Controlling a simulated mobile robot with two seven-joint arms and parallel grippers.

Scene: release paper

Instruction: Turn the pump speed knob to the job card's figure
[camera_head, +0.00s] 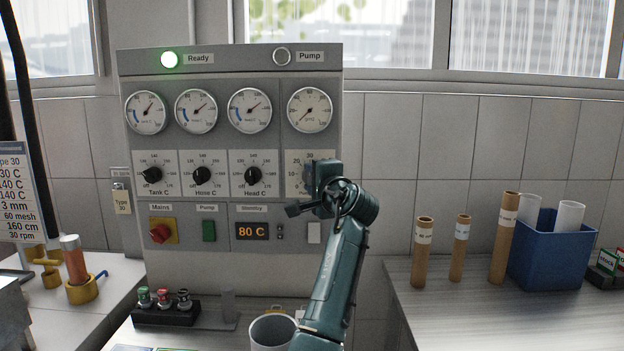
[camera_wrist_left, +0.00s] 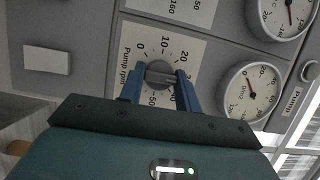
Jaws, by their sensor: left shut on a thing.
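The pump speed knob (camera_wrist_left: 159,73) is a dark round knob on a white scale plate marked "Pump rpm". My left gripper (camera_wrist_left: 160,84) has one blue finger on each side of it, shut on it. My right gripper is out of view.
The Ready lamp (camera_head: 169,60) glows green; the Pump lamp (camera_head: 282,56) is unlit. A grey cup (camera_head: 272,334) stands below, by my arm.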

